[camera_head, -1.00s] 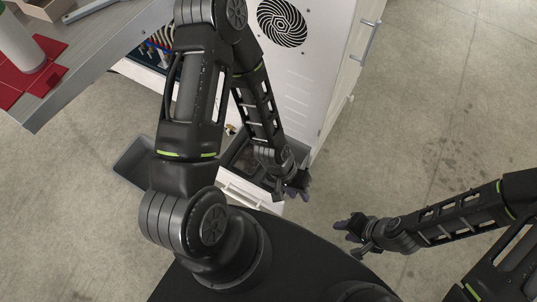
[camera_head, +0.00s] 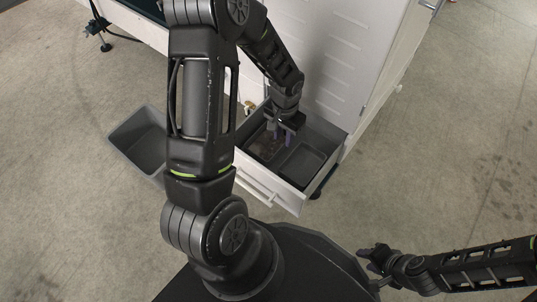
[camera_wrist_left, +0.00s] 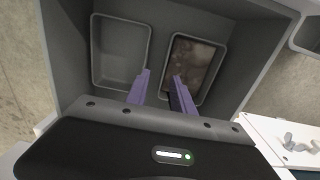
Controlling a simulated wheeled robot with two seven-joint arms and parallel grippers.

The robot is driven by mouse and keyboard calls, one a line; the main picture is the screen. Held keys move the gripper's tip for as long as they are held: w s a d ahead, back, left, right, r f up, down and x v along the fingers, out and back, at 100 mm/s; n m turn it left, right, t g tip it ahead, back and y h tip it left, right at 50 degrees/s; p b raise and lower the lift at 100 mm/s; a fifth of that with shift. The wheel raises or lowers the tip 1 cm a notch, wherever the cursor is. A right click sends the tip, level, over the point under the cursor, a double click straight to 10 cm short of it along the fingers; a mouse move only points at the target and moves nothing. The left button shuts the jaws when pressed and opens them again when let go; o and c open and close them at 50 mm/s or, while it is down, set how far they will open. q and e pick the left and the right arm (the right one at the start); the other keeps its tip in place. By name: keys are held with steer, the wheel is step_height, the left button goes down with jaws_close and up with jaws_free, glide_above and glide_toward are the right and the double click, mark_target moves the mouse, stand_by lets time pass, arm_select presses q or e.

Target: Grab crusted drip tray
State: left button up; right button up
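The crusted drip tray (camera_head: 262,148) lies in the left part of the open drawer, its floor stained brown. In the left wrist view it is the right-hand tray (camera_wrist_left: 196,62). A cleaner grey tray (camera_head: 302,165) lies beside it and also shows in the wrist view (camera_wrist_left: 120,50). My left gripper (camera_head: 284,138) points down over the drawer. Its purple fingers (camera_wrist_left: 160,76) are apart and empty, near the neighbouring rims of the two trays; contact cannot be told. My right gripper (camera_head: 372,262) is at the lower right, away from the drawer, its opening unclear.
The white-fronted drawer (camera_head: 270,190) sticks out from the white cabinet (camera_head: 345,60). A grey open bin (camera_head: 125,138) stands on the floor to the left, partly behind my left arm. The concrete floor at right (camera_head: 450,150) is clear.

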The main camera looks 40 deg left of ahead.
mark_target(281, 148)
arm_select(q)
steer(key=shift+a+f, duration=0.15)
steer(key=shift+a, duration=0.2)
steer(key=shift+f+b, duration=0.45)
steer(key=shift+f, duration=0.75)
steer(key=shift+f, duration=0.1)
step_height(281, 148, down, 4)
steer(key=b, duration=0.3)
steer(key=shift+f, duration=0.55)
steer(key=shift+c, duration=0.2)
